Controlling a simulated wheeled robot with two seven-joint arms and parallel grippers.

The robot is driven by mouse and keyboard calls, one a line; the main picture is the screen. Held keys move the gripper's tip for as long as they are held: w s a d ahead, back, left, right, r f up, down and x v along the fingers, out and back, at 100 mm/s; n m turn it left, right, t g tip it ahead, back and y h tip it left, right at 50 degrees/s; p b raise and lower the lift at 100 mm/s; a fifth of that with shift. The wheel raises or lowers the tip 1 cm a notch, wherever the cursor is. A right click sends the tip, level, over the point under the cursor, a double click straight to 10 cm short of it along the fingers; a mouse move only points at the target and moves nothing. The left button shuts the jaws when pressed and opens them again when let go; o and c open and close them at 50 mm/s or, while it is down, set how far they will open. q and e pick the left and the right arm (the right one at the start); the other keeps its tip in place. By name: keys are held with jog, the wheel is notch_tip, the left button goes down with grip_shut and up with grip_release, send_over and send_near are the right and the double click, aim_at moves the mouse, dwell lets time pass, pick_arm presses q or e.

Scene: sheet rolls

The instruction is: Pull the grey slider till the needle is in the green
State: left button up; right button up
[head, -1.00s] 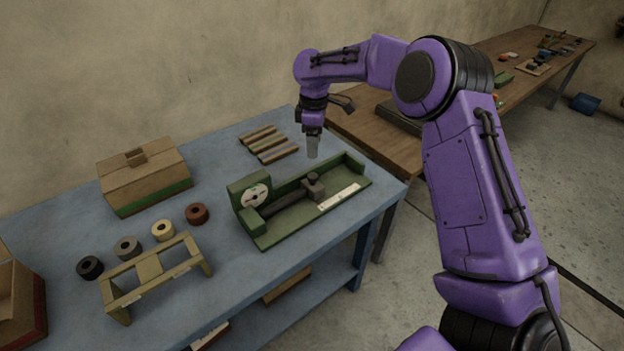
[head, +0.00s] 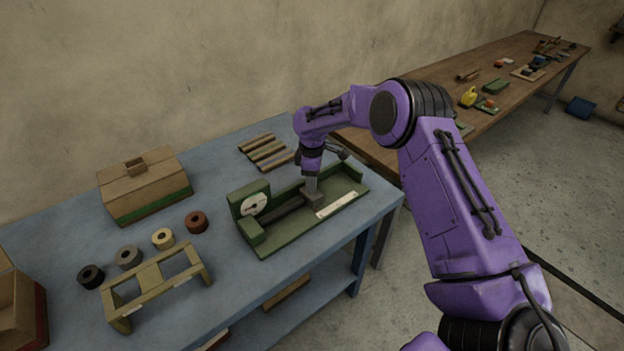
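A green device (head: 290,232) with raised walls lies on the blue table. At its left end is a round white dial (head: 254,204) with a needle; the needle's exact reading is too small to tell. A dark grey slider (head: 313,200) sits on the track inside, toward the right part of the device. My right gripper (head: 311,188) points down at the slider from above, its fingers at the slider's upper part. Whether the fingers are closed on it is not clear. My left gripper is not in view.
On the blue table (head: 60,232) stand a lidded box (head: 146,185), several small rolls (head: 163,238), a wooden stand (head: 152,282) and several sticks (head: 265,152). An open box (head: 18,312) is at the left edge. A wooden table (head: 440,75) with loose items stands behind.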

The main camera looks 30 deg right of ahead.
grip_shut()
jog(key=shift+d, duration=0.35)
jog(key=d, duration=0.3)
jog(key=shift+w+d+p, duration=0.25)
jog(key=shift+d+p, duration=0.05)
jog(key=shift+d, duration=0.1)
jog(key=o, duration=0.5)
grip_release()
jog(key=shift+a, duration=0.1)
jog(key=shift+o, duration=0.2)
notch_tip(320, 180, up, 10)
jog(key=b, duration=0.2)
jog(key=shift+r, duration=0.25)
